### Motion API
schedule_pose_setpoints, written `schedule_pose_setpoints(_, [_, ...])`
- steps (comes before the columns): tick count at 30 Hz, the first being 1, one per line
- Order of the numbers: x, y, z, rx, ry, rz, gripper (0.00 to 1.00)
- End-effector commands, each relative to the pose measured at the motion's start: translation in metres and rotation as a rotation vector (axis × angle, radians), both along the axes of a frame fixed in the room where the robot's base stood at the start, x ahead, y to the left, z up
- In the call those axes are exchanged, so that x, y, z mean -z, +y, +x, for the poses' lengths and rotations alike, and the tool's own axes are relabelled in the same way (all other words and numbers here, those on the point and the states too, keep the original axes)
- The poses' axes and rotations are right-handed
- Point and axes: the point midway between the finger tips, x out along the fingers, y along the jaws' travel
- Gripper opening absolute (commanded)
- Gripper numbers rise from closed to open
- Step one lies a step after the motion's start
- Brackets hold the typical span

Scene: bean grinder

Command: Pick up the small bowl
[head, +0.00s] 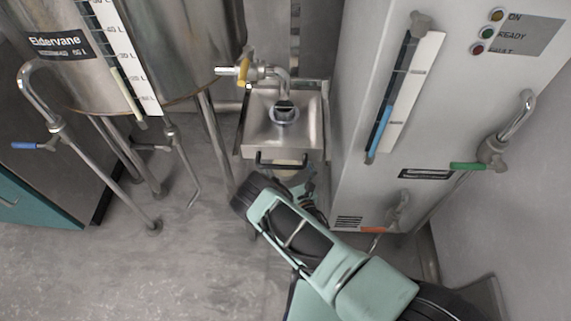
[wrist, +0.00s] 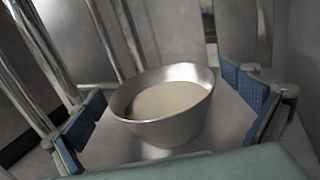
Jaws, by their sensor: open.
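The small bowl (wrist: 160,133) is a round metal bowl with a pale beige inside or filling; I cannot tell which. It stands upright on a grey surface in the middle of the wrist view. My gripper (wrist: 172,102) is open, with one blue-padded finger left of the bowl and the other right of it. Gaps show between the pads and the bowl's wall, and nothing is held. In the head view my gripper (head: 305,192) is low in front of the metal box, partly hidden by my arm. The bowl cannot be made out clearly there.
A steel tank (head: 160,45) on thin legs is at left. A tall pale cabinet (head: 385,120) stands close at right. The floor at lower left is clear.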

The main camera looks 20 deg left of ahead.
Motion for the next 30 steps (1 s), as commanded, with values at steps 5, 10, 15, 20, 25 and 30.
schedule_pose_setpoints(5, [0.000, 0.000, 0.000, 0.000, 0.000, 0.000, 0.90])
schedule_pose_setpoints(10, [0.000, 0.000, 0.000, 0.000, 0.000, 0.000, 0.71])
schedule_pose_setpoints(15, [-0.001, 0.000, 0.001, 0.000, -0.002, 0.002, 0.53])
schedule_pose_setpoints(20, [-0.001, 0.000, 0.001, 0.000, -0.002, 0.001, 0.52])
schedule_pose_setpoints(25, [-0.004, 0.000, 0.003, 0.001, -0.002, 0.002, 0.52])
schedule_pose_setpoints(30, [-0.013, 0.001, 0.010, 0.002, -0.003, 0.002, 0.52])
